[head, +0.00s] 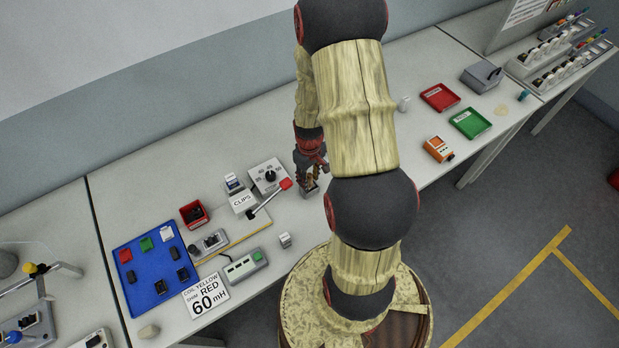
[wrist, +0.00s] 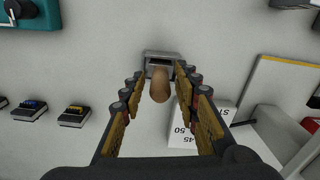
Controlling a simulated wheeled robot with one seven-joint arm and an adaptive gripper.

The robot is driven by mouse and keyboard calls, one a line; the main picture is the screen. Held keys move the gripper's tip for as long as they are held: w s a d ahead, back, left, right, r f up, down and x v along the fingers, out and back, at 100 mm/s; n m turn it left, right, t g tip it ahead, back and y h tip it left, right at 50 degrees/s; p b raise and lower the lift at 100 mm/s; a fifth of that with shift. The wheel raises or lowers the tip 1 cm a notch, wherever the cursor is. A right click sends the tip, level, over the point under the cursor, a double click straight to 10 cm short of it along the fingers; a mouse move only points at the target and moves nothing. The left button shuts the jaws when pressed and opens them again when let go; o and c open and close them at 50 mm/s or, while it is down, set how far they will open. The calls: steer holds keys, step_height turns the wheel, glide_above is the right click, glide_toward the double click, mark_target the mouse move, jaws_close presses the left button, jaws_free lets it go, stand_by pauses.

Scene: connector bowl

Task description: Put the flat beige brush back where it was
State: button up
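A brown-beige rounded handle (wrist: 160,85) stands between my fingers in the wrist view. It may be the brush; no bristles show. Behind it is a small grey holder with a dark slot (wrist: 160,56). The handle overlaps the slot, and I cannot tell whether it sits inside. My gripper (wrist: 160,76) is open around the handle, with a gap on each side. In the head view my gripper (head: 311,177) points down just above the grey holder (head: 309,190), partly beside my own arm. The handle cannot be made out there.
A lever press with a red knob (head: 286,184) and a CLIPS box (head: 243,203) stand close left. A blue tray (head: 124,281) with small parts lies farther left. Red (head: 440,97) and green (head: 470,123) trays are at right. Bare table (head: 225,135) lies behind the gripper.

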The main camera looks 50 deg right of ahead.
steer(key=shift+r, duration=0.1)
step_height(320, 180, up, 12)
steer(key=shift+a+r+p, duration=0.1)
steer(key=shift+p, duration=0.55)
steer(key=s+a+r+t, duration=0.1)
steer(key=a+r+t, duration=0.1)
steer(key=a+r, duration=0.7)
steer(key=a+r+t, duration=0.2)
steer(key=a+r, duration=0.5)
steer(key=r, duration=0.5)
steer(key=shift+n+t, duration=0.5)
steer(key=shift+t, duration=0.3)
steer(key=s+a+r, duration=0.3)
steer(key=s+a, duration=0.1)
steer(key=s+a+r, duration=0.2)
steer(key=shift+s+a+r, duration=0.3)
steer(key=shift+a, duration=0.05)
step_height(320, 180, down, 12)
steer(key=b, duration=1.1)
steer(key=shift+r+b, duration=0.15)
steer(key=shift+b, duration=0.25)
